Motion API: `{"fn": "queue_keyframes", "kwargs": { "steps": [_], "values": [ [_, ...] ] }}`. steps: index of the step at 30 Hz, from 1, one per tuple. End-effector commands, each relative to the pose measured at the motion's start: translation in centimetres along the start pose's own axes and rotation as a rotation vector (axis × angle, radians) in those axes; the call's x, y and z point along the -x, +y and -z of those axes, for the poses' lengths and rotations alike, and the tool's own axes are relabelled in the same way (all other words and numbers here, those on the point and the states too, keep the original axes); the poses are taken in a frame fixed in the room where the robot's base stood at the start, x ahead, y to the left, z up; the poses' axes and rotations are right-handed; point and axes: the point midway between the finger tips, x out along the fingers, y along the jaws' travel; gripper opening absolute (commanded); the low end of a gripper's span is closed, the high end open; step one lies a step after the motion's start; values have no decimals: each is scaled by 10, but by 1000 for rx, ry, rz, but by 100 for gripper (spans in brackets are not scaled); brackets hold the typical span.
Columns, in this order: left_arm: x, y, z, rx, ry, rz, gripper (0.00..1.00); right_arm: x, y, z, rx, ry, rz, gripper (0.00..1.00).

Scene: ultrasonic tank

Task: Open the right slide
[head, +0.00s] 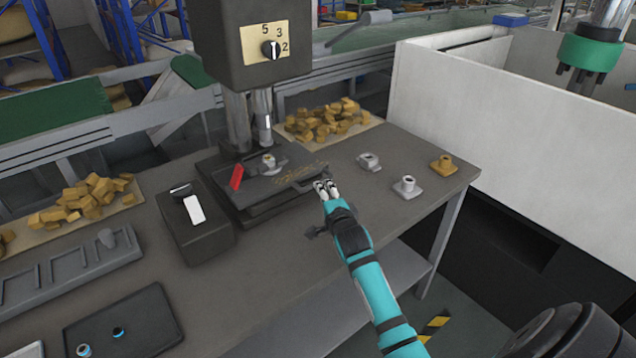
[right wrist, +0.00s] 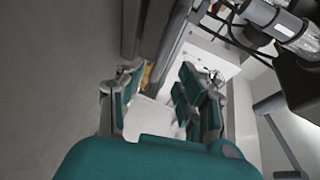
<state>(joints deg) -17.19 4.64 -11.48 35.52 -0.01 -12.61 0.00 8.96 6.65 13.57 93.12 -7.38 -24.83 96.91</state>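The grey machine has a dark base plate (head: 275,185) on the table, with a small metal part (head: 268,162) on it and a red lever (head: 237,177) at its left. A dark bar like a handle (head: 312,178) stands at the plate's right edge; I cannot tell for sure that it belongs to the right slide. My right gripper (head: 326,187) is just at this bar in the head view; contact cannot be told. In the right wrist view its teal-padded fingers (right wrist: 160,100) stand apart with nothing seen held. My left gripper is not in view.
Metal parts (head: 405,187) and a brass-coloured part (head: 442,165) stand on the table (head: 400,150) to the right. A black box with a switch (head: 195,228) stands left of the base. A white partition (head: 500,130) rises beyond the table's right side.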

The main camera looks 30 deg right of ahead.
Motion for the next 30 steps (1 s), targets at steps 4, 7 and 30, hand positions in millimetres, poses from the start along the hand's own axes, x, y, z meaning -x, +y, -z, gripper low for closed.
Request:
{"fn": "queue_keyframes", "kwargs": {
  "steps": [4,7,30],
  "values": [
    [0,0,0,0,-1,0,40,-32,-1,0,1,0,0,37],
    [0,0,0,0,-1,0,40,-48,0,0,1,0,0,37],
    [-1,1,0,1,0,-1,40,-70,0,0,0,-1,-1,10]
  ]
}}
